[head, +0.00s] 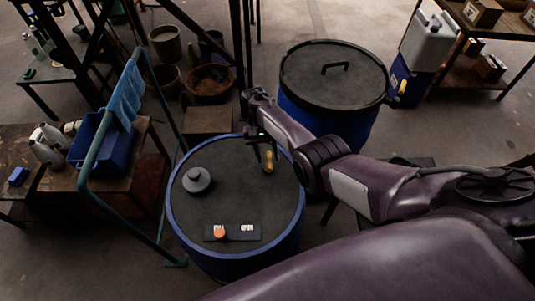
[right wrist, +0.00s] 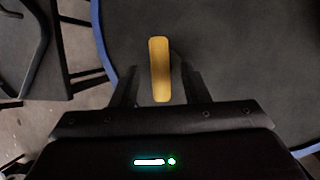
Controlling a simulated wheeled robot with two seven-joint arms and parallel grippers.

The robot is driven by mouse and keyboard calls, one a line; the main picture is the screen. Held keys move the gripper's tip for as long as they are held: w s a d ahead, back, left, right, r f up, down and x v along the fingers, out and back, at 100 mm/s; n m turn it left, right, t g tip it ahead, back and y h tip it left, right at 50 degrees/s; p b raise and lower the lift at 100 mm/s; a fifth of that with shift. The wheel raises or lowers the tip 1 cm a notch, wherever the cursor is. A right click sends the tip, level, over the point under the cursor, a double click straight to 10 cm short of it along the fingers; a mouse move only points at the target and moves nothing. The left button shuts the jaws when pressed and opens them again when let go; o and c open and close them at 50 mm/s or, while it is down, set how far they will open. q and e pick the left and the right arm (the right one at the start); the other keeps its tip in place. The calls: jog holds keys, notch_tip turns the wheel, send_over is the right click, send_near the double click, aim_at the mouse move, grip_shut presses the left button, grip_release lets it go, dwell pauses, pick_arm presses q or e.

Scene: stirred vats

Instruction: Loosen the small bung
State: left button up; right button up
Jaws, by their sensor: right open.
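A blue-rimmed drum (head: 172,205) with a dark lid stands in the middle of the head view. A short yellow bar (head: 268,161), apparently the handle of the small bung, stands up near the lid's far right. My right gripper (head: 263,153) is open above it. In the right wrist view the yellow bar (right wrist: 160,68) lies between the two spread fingers (right wrist: 160,80), with gaps on both sides. Anything below the bar is mostly hidden. A grey round stopper (head: 197,180) sits on the lid's left side. My left gripper is not in view.
An orange knob (head: 219,231) sits on a dark plate marked OPEN (head: 247,228) near the lid's front. A second blue drum (head: 334,75) with a handled lid stands behind. A green rail (head: 107,108) with a blue cloth (head: 126,97) stands left of the near drum.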

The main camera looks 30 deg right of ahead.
jog(key=p+v, duration=0.1)
jog(key=v, duration=0.6)
jog(key=shift+r, duration=0.1)
